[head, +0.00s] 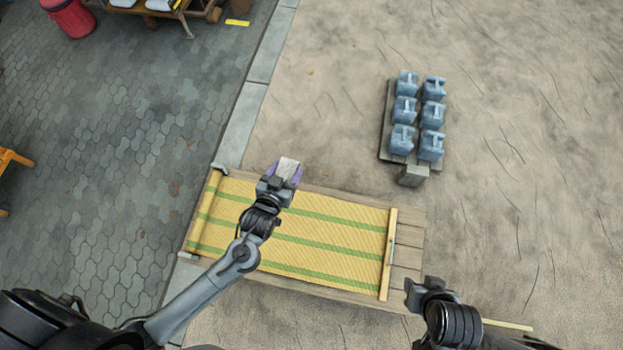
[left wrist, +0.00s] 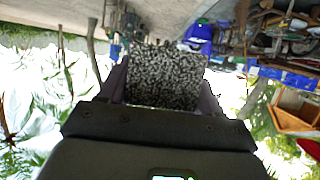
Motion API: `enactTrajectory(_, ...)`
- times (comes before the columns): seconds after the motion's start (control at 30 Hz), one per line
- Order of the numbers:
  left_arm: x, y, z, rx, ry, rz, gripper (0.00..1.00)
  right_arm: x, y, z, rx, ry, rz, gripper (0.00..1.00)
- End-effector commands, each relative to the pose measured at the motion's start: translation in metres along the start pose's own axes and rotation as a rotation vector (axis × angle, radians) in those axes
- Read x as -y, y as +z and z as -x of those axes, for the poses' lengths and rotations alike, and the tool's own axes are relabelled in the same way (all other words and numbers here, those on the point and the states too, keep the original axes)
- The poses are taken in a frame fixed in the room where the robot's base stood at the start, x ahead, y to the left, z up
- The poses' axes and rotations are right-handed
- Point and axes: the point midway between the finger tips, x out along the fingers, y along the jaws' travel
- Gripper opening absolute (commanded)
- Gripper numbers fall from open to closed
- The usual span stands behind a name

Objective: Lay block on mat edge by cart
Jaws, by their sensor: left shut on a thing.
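A grey speckled block (head: 288,167) is held in my left gripper (head: 283,174), which is shut on it. The block also fills the middle of the left wrist view (left wrist: 165,78). The yellow mat with green stripes (head: 320,239) lies on a wooden platform. My left gripper is over the mat's far edge, towards its left end; the height above it is hard to tell. A low grey cart-like base (head: 385,135) carries several blue containers and stands beyond the mat's right part. My right gripper (head: 412,292) is near the platform's front right corner; its jaw opening is unclear.
A wooden bar (head: 388,254) lies across the mat's right end, and the left end looks rolled. Bare platform planks (head: 408,245) show at the right. A red bin (head: 70,16) and a table (head: 150,8) are at the far left. Sandy ground around the cart is clear.

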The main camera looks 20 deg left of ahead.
Motion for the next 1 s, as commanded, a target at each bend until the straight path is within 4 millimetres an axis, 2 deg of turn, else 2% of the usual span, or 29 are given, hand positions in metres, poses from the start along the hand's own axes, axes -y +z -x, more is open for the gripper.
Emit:
enactTrajectory(0.03,-0.002,0.033,-0.015,-0.002,-0.003,0.005,0.08,0.001,0.011,-0.032,0.001,-0.001,-0.001,0.40)
enactTrajectory(1.0,-0.040,0.371,-0.160,-0.003,-0.077,0.028,0.08,0.007,0.105,-0.324,0.001,0.008,0.007,0.40)
